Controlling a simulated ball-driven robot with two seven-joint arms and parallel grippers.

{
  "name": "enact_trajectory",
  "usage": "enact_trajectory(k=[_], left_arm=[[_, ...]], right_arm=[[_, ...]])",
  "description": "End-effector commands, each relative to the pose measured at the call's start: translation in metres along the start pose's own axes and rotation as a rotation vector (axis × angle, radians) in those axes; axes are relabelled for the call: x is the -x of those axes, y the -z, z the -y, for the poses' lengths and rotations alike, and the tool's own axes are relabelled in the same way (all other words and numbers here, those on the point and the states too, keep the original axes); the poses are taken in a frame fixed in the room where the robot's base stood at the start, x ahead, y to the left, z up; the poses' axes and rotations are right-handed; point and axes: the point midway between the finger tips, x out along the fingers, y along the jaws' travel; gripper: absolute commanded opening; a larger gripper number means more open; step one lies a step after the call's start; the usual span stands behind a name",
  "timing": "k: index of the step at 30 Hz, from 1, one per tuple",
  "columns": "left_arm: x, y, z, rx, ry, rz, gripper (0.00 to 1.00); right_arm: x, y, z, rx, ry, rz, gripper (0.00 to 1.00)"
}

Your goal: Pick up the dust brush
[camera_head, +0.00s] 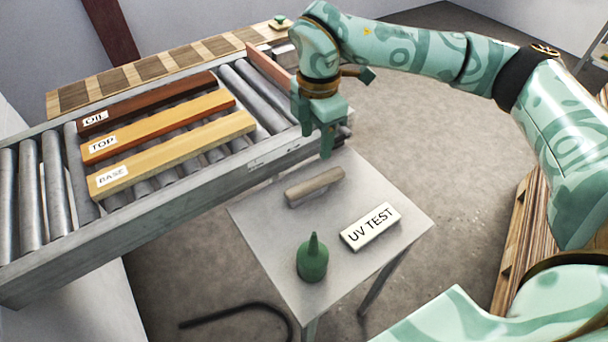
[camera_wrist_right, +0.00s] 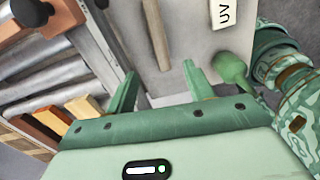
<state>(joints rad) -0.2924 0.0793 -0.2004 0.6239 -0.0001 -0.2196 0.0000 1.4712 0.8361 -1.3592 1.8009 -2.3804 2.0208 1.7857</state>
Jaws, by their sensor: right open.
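The dust brush appears to be the grey-brown bar (camera_head: 315,187) lying on the small grey table (camera_head: 262,232), near its conveyor-side edge. Its bristles cannot be made out. It also shows in the right wrist view (camera_wrist_right: 156,35), beyond the fingertips and roughly between their lines. My right gripper (camera_head: 327,142) points down above the far side of the table, apart from the brush. In the right wrist view its two fingers (camera_wrist_right: 160,80) stand wide apart with nothing between them. My left gripper is not in view.
A green bottle (camera_head: 312,262) and a white UV TEST block (camera_head: 370,226) stand on the same table, nearer me. The roller conveyor (camera_head: 190,212) runs along the left, carrying boards labelled OIL (camera_head: 150,100), TOP (camera_head: 160,124) and BASE (camera_head: 175,152).

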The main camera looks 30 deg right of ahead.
Motion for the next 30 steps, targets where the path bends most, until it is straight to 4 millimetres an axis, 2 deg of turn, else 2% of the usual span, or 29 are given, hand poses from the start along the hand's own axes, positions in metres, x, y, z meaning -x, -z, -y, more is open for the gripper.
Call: enact_trajectory(k=[6,12,20,27,30], left_arm=[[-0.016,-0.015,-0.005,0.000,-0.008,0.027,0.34],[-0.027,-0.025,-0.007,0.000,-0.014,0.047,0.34],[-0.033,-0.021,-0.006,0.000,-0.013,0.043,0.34],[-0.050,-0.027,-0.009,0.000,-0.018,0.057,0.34],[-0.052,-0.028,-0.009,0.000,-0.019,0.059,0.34]], right_arm=[[-0.055,0.000,0.001,0.001,0.010,0.000,0.53],[-0.096,0.000,0.000,0.000,0.006,0.000,0.53],[-0.114,0.001,-0.001,0.001,0.003,-0.001,0.53],[-0.154,0.003,-0.003,0.000,0.007,0.000,0.53],[-0.161,0.003,-0.003,0.000,0.004,0.001,0.53]])
